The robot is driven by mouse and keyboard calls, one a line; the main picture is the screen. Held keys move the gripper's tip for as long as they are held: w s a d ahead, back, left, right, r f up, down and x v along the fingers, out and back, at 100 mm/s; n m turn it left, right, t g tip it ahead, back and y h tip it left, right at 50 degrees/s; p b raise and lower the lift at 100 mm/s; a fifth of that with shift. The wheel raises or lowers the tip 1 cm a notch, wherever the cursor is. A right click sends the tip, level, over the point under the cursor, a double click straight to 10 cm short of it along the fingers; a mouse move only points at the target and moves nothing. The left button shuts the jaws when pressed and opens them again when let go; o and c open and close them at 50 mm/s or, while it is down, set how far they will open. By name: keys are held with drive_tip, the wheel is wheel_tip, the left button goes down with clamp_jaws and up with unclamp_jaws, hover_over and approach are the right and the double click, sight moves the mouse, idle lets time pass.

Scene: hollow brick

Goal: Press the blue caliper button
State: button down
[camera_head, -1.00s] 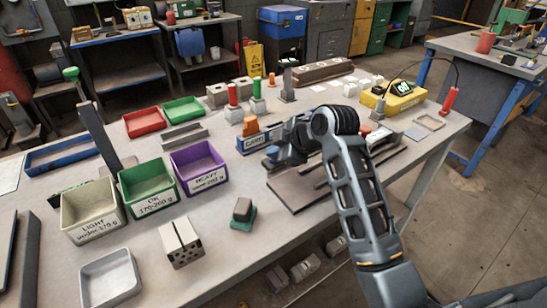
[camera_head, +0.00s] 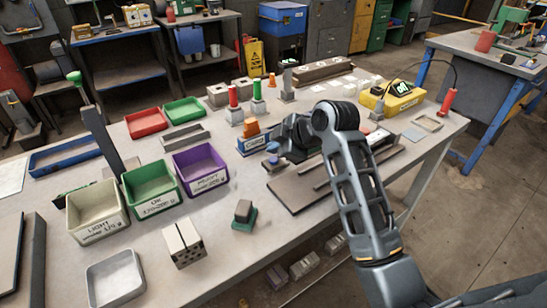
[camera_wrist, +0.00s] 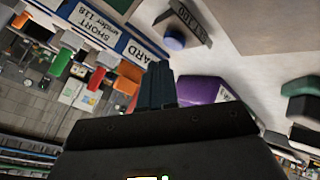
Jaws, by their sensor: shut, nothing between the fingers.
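The blue caliper button (camera_wrist: 174,41) shows in the wrist view as a small round blue cap. It sits beside a grey piece with printed marks (camera_wrist: 187,20), on the pale tabletop. In the head view a small blue spot (camera_head: 272,147), which looks like the same button, lies just left of my gripper (camera_head: 285,150). My gripper's dark fingers (camera_wrist: 158,68) are closed together and empty in the wrist view. Their tips appear just short of the button in that picture, apart from it. My gripper hides part of the caliper area in the head view.
A blue card box (camera_head: 252,143) with an orange block stands left of my gripper. The purple bin (camera_head: 199,173), green bin (camera_head: 150,190) and cream bin (camera_head: 96,212) stand further left. Red and green posts stand behind.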

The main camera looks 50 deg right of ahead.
sight(276, 161)
drive_tip(key=shift+r+p, duration=1.95)
drive_tip(key=shift+r, duration=0.45)
drive_tip(key=shift+f, duration=0.1)
